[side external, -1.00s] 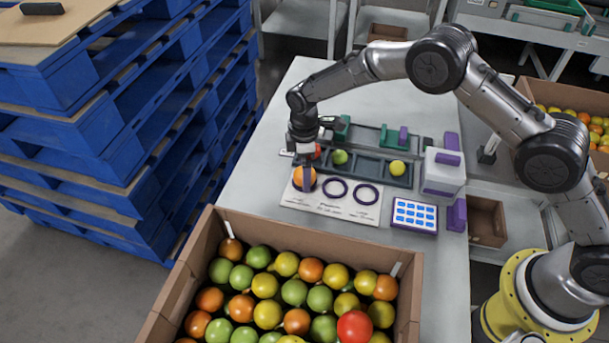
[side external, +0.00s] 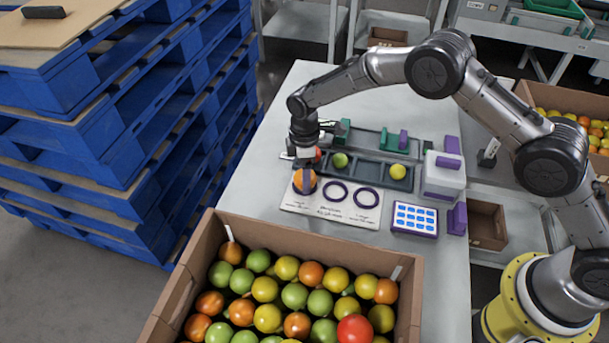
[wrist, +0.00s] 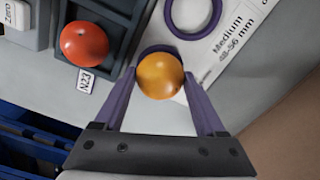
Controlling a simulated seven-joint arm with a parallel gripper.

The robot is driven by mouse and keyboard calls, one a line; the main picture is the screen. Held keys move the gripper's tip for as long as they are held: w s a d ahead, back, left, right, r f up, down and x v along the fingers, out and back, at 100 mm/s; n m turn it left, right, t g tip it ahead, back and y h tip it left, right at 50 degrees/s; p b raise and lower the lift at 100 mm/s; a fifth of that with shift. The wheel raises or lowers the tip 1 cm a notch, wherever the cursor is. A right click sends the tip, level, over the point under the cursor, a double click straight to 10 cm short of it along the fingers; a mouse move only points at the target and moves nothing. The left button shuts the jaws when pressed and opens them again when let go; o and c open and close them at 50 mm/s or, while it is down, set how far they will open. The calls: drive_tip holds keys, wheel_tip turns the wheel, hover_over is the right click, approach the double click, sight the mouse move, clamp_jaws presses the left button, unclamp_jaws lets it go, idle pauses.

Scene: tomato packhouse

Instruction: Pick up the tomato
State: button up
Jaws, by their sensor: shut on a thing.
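An orange tomato (side external: 303,179) sits at the leftmost ring of the white sizing card (side external: 330,205). In the wrist view the orange tomato (wrist: 159,75) is between the two purple fingers of my gripper (wrist: 160,88). My gripper (side external: 304,178) points down in the side view and is shut on this tomato. Part of a dark ring shows behind the tomato. I cannot tell whether the tomato touches the card. A red tomato (wrist: 84,43) lies in the end compartment of the dark tray (wrist: 120,18), beside a label reading N23.
The tray (side external: 370,171) also holds a green tomato (side external: 340,160) and a yellow tomato (side external: 397,171). A scale-like device (side external: 443,172) and a blue keypad (side external: 414,217) stand to the right. A cardboard box (side external: 212,232) of many tomatoes stands in front. Blue pallets (side external: 150,120) are stacked at left.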

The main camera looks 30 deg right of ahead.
drive_tip(key=shift+r, duration=0.45)
wheel_tip(320, 180, up, 2)
drive_tip(key=shift+s+r, duration=0.1)
drive_tip(key=shift+r, duration=0.15)
drive_tip(key=s+d+r, duration=0.5)
drive_tip(key=s+r, duration=0.5)
drive_tip(key=s, duration=0.3)
drive_tip(key=w+d+m, duration=0.3)
drive_tip(key=w, duration=0.4)
drive_tip(key=w+d+m, duration=0.3)
drive_tip(key=w, duration=0.4)
drive_tip(key=w+d+f+m, duration=0.1)
drive_tip(key=w+d+f, duration=0.1)
drive_tip(key=d, duration=0.2)
drive_tip(key=w+d+f+m, duration=0.1)
drive_tip(key=d+f, duration=0.2)
drive_tip(key=w+d+f, duration=0.2)
drive_tip(key=d, duration=0.2)
drive_tip(key=shift+w+d+f+m, duration=0.25)
drive_tip(key=shift+w+d+m, duration=0.05)
drive_tip(key=shift+w+m, duration=0.1)
drive_tip(key=shift+s+d+f, duration=0.15)
drive_tip(key=shift+d+f, duration=0.15)
drive_tip(key=shift+d, duration=0.1)
drive_tip(key=shift+f, duration=1.8)
drive_tip(key=shift+f, duration=0.6)
